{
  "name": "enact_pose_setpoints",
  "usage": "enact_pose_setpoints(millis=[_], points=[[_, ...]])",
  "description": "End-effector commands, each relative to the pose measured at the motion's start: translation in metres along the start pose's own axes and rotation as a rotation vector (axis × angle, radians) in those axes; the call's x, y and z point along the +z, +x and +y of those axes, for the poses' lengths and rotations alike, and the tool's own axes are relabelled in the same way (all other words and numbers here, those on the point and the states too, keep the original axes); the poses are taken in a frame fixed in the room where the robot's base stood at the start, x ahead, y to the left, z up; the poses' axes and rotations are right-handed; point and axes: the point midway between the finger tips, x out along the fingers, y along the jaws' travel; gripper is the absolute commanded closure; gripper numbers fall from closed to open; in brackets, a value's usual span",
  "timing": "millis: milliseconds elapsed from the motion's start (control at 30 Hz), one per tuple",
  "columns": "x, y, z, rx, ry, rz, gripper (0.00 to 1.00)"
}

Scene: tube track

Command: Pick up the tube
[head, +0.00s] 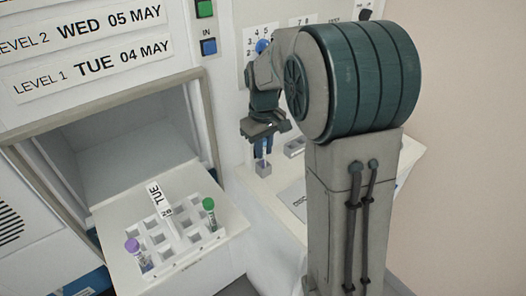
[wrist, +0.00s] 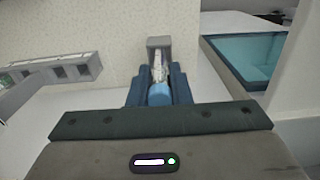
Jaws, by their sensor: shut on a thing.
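My gripper (head: 263,146) points down at the small ledge beside the machine and is shut on a tube. In the wrist view the tube's blue cap (wrist: 159,95) sits between the two blue fingers, and its pale body (wrist: 159,70) reaches toward a small grey block (wrist: 158,43). The grey block also shows in the head view (head: 263,168), directly below my fingers. I cannot tell whether the tube's lower end is inside the block. A purple-capped tube (head: 133,246) and a green-capped tube (head: 209,205) stand in the white rack (head: 190,262), apart from my gripper.
The rack sits on the pulled-out drawer with a TUE tag (head: 160,199) and several empty holes. A grey slotted holder (head: 295,147) stands right of the block. A panel with a blue dial (head: 262,46) rises behind. A teal-lined bin (wrist: 250,60) is at right in the wrist view.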

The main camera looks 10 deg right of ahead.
Motion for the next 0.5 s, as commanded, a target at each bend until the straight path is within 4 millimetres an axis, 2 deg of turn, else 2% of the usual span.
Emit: enact_pose_setpoints(millis=[167, 500], points=[[-0.001, -0.028, 0.000, 0.002, 0.001, 0.005, 0.98], [0.054, -0.067, 0.040, 0.001, 0.005, 0.002, 0.98]])
